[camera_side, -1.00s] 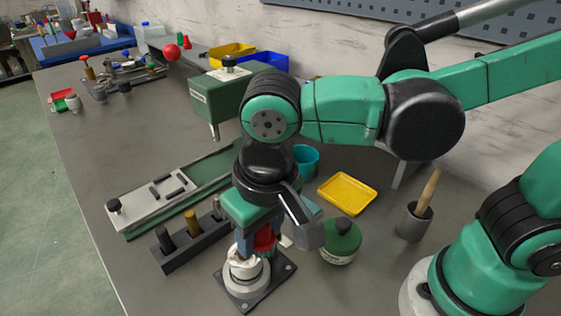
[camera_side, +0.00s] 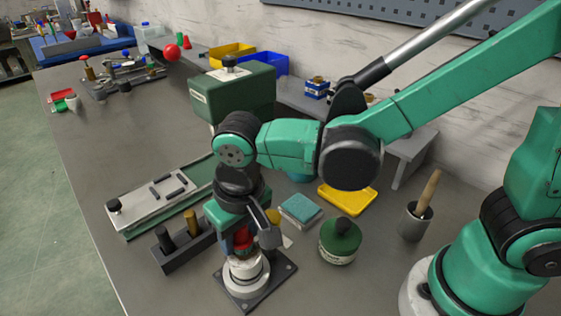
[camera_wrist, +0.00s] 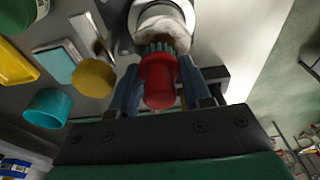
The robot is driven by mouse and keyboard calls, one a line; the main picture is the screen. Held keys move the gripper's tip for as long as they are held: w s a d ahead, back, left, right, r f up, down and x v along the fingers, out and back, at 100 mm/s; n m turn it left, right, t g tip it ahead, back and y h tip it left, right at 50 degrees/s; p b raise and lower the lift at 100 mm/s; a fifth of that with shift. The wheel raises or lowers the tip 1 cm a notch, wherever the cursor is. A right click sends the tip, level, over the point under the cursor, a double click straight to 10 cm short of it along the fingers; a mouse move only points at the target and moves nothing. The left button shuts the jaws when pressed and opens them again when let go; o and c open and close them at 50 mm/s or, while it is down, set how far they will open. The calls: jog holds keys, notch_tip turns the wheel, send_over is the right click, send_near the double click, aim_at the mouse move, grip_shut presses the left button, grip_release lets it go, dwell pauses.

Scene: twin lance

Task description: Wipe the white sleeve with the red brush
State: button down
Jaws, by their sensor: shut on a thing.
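My gripper (camera_side: 239,237) is shut on the red brush (camera_wrist: 160,82), which is held between its two blue fingers. The brush points down, with its teal bristles at the mouth of the white sleeve (camera_side: 243,270). In the wrist view the sleeve (camera_wrist: 168,12) has a brownish-stained, pale rim beside the bristles. The bristles appear to touch or overlap the rim; exact contact is unclear. The sleeve stands upright on a dark square plate (camera_side: 282,276). My gripper hides part of the brush in the side view.
A dark block with pegs (camera_side: 183,249) stands close on the left. A green jar (camera_side: 339,243), a teal-topped block (camera_side: 301,208), a yellow cylinder (camera_wrist: 93,77) and a yellow tray (camera_side: 350,200) lie to the right. A grey cup (camera_side: 413,224) holds a wooden handle.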

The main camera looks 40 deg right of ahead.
aim_at(250, 266)
jog(key=shift+w+r, duration=0.1)
jog(key=shift+w, duration=0.75)
jog(key=shift+s, duration=3.1)
jog(key=shift+s+a, duration=0.15)
jog(key=shift+a, duration=0.1)
jog(key=shift+w+a, duration=0.35)
jog(key=shift+w, duration=0.15)
jog(key=shift+w+f, duration=0.2)
jog(key=shift+w, duration=0.55)
jog(key=shift+w+r, duration=0.1)
jog(key=shift+w, duration=2.15)
jog(key=shift+s, duration=3.5)
notch_tip(250, 266, up, 8)
jog(key=shift+d, duration=0.1)
